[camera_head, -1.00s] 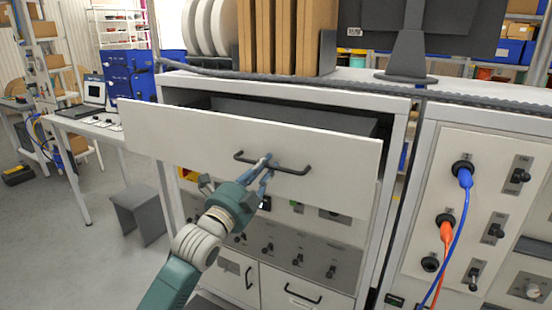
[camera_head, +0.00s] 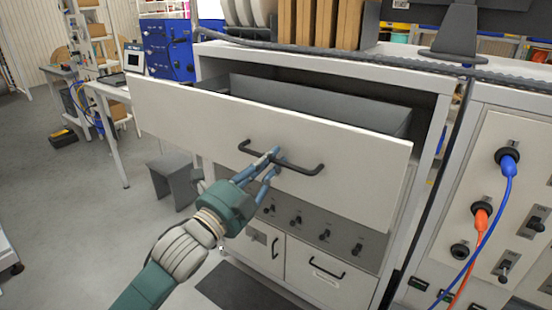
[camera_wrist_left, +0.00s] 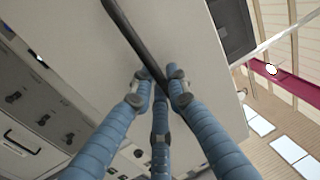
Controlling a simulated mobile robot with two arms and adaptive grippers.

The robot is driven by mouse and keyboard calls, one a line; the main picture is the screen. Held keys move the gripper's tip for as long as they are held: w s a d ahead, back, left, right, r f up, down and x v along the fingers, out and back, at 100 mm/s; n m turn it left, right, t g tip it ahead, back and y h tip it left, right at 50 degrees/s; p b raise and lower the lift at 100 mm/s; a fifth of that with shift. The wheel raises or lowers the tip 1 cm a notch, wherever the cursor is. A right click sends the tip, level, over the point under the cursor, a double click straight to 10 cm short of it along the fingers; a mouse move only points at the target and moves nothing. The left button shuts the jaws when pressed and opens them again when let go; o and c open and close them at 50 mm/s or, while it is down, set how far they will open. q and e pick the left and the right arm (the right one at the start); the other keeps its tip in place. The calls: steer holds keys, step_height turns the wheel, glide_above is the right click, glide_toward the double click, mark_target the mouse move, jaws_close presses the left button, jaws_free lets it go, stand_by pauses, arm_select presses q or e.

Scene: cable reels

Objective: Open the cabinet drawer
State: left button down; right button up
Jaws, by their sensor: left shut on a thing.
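The cabinet drawer (camera_head: 200,118) has a wide white front and stands pulled out of the white cabinet (camera_head: 432,130), with its grey inside showing. A dark bar handle (camera_head: 304,168) runs across its front. My left gripper (camera_head: 275,160) is shut on the handle near its middle. In the left wrist view, the blue fingers (camera_wrist_left: 158,85) close around the dark handle (camera_wrist_left: 130,35), against the white drawer front (camera_wrist_left: 205,75). My right gripper is in neither view.
Below the drawer are a grey panel with several switches (camera_head: 325,235) and lower doors with dark handles (camera_head: 326,272). A switch panel with blue and orange cables (camera_head: 508,160) stands at right. A grey stool (camera_head: 172,180) stands on open floor at left.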

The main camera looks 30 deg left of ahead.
arm_select(q)
steer(key=shift+r, duration=0.1)
steer(key=c, duration=1.8)
jaws_free()
steer(key=shift+s, duration=0.1)
steer(key=shift+s+f, duration=0.3)
steer(key=shift+s, duration=0.25)
steer(key=s, duration=0.6)
steer(key=shift+a+f, duration=0.2)
steer(key=shift+f, duration=0.25)
steer(key=shift+w+d+r, duration=0.1)
steer(key=shift+w+r, duration=0.15)
steer(key=shift+w, duration=1.1)
steer(key=shift+w+d+r, duration=0.1)
steer(key=shift+w+r, duration=0.1)
steer(key=shift+w, duration=1.1)
steer(key=shift+w+r, duration=0.25)
steer(key=shift+w, duration=1.1)
